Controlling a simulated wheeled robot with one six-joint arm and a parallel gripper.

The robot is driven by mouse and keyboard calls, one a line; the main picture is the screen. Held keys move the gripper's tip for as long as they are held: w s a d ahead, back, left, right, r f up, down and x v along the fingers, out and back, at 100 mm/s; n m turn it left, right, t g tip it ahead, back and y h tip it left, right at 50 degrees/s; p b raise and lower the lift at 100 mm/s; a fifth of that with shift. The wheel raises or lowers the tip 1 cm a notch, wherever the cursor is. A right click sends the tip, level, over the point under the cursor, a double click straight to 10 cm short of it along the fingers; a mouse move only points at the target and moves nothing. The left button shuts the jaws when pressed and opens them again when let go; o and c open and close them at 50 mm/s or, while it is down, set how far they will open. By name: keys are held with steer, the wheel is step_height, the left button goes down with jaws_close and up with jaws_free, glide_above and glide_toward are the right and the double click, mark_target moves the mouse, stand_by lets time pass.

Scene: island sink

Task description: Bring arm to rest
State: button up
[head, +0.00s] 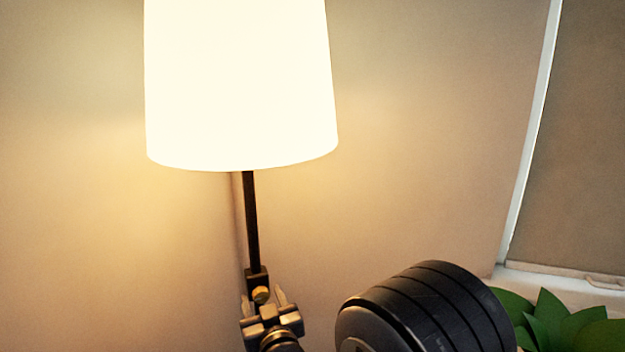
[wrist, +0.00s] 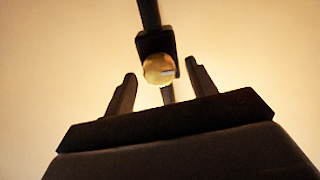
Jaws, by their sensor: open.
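My gripper (head: 264,298) is at the bottom of the head view, left of centre, pointing up. In the wrist view my gripper (wrist: 160,72) shows two dark fingers spread apart, open, with nothing held between them. A lit lamp with a white shade (head: 240,85) stands in front of me. Its dark stem ends in a block with a round gold knob (wrist: 158,68). The knob appears between the fingertips in the wrist view, with a visible gap on each side. How far the knob lies beyond the fingertips I cannot tell.
A plain beige wall (head: 420,140) fills the background, with a corner behind the lamp. A window with a white frame (head: 528,140) and a drawn blind is at the right. A green leafy plant (head: 560,325) is at the lower right.

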steer(key=shift+r+n+p, duration=0.1)
steer(key=shift+n+p, duration=0.5)
steer(key=shift+p, duration=0.2)
